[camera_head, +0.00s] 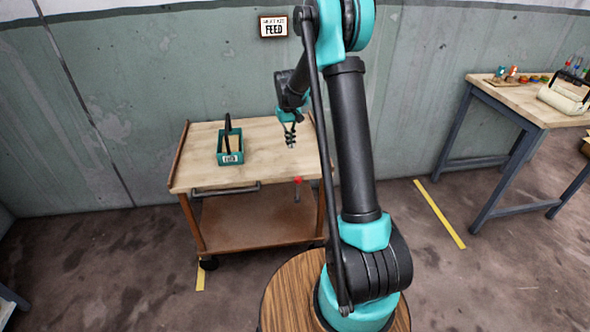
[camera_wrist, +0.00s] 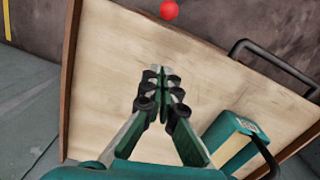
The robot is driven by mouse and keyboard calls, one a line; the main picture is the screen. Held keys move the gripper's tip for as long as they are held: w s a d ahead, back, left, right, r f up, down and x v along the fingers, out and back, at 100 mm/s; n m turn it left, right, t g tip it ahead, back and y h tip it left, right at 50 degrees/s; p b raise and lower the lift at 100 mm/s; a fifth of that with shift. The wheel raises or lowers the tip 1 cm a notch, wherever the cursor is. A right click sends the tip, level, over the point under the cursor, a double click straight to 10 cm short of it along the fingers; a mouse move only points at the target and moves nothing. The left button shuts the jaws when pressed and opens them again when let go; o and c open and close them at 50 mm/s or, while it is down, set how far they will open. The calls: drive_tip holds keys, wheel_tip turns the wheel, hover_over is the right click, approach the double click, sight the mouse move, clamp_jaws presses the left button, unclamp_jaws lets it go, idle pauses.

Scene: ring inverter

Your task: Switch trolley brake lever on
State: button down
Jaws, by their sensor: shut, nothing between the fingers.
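The trolley (camera_head: 262,169) has a pale wooden top and a brown lower shelf, and stands against the green wall in the head view. Its brake lever shows as a red knob (camera_head: 298,181) at the front edge, right of the handle bar. In the wrist view the red knob (camera_wrist: 169,10) is at the top, just beyond the edge of the trolley top (camera_wrist: 105,62). My gripper (camera_head: 291,143) is above the right part of the trolley top, behind the knob and apart from it. In the wrist view my gripper (camera_wrist: 162,75) is shut and empty.
A teal caddy (camera_head: 231,158) with a black handle stands on the trolley's left half; it also shows in the wrist view (camera_wrist: 222,135). A black handle bar (camera_head: 226,189) runs along the front edge. A workbench (camera_head: 520,103) with small items stands at the right.

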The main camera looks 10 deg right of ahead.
drive_tip(key=shift+f, duration=0.1)
approach(296, 176)
drive_tip(key=w+f, duration=0.1)
drive_tip(key=f, duration=0.1)
drive_tip(key=w+f, duration=0.2)
drive_tip(key=f, duration=0.1)
drive_tip(key=shift+w+a+f, duration=0.25)
drive_tip(key=shift+w+f, duration=0.05)
drive_tip(key=shift+w, duration=0.1)
drive_tip(key=s, duration=0.3)
drive_tip(key=shift+d+f, duration=0.3)
drive_tip(key=shift+f, duration=0.1)
drive_tip(key=shift+s+d+f, duration=0.1)
drive_tip(key=shift+s, duration=0.35)
